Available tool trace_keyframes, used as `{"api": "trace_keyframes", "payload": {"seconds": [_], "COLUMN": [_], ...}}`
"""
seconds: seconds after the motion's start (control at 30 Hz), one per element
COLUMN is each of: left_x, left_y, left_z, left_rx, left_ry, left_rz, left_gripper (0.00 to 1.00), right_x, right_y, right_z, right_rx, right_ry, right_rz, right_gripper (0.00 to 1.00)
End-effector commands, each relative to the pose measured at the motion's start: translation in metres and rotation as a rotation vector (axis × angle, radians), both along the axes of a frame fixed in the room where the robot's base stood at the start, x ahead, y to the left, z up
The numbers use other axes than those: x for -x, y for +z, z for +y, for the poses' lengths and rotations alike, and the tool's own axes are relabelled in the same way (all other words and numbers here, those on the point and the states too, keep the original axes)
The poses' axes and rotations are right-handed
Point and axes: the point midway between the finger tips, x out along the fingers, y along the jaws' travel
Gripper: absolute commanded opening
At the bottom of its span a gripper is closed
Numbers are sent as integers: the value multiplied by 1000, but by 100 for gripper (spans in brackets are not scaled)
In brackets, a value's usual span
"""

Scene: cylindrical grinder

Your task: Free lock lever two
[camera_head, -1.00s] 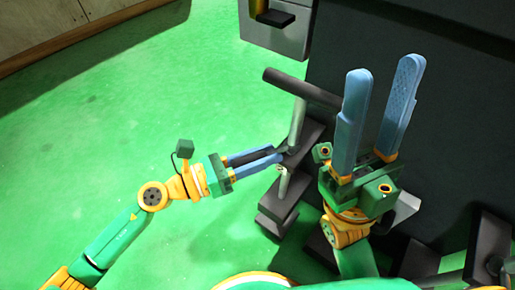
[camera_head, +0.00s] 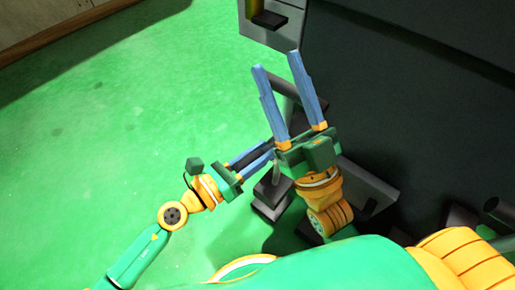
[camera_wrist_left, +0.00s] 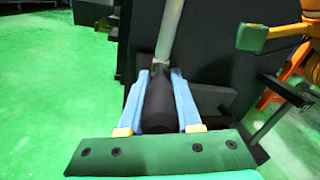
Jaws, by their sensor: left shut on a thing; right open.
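My left gripper (camera_head: 266,152) is closed around a black cylindrical lever grip; its tips are partly covered by my right gripper in the head view. In the left wrist view my left gripper (camera_wrist_left: 160,74) has its blue fingers on both sides of the black grip (camera_wrist_left: 161,105). A silver rod (camera_wrist_left: 169,32) runs from the grip's far end. My right gripper (camera_head: 276,63) is wide open and empty, passing in front of a dark bar (camera_head: 305,90) and hiding part of it. I cannot tell which lever is number two.
The large dark machine body (camera_head: 405,95) fills the right side. A grey box (camera_head: 270,18) sits at its upper left corner. Dark blocks (camera_head: 268,200) stand below my grippers. The green floor (camera_head: 110,110) on the left is clear.

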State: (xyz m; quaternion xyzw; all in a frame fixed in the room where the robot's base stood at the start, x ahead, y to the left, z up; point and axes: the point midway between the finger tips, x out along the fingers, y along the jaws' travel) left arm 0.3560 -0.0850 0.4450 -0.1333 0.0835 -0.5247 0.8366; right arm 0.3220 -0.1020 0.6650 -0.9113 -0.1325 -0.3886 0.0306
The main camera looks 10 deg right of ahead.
Motion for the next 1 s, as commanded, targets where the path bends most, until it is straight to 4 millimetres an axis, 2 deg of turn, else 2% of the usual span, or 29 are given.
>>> {"api": "trace_keyframes", "payload": {"seconds": [0.5,0.53,0.6,0.63,0.9,1.0], "left_x": [0,0,0,0,0,6], "left_y": [1,1,1,1,0,-2], "left_z": [-1,-1,-1,-1,0,12], "left_rx": [2,2,1,1,0,-2], "left_ry": [3,3,3,3,3,3], "left_rz": [-2,-2,-1,-1,0,2], "left_gripper": [0,41,60,63,63,63], "right_x": [-6,-6,-6,-6,-6,4], "right_y": [-5,-6,-6,-6,-6,3], "right_z": [0,0,0,0,1,-1], "right_rx": [10,9,10,10,10,-8], "right_ry": [-4,-3,-3,-3,-3,2], "right_rz": [40,40,41,41,41,-31], "right_gripper": [50,50,50,50,50,50]}}
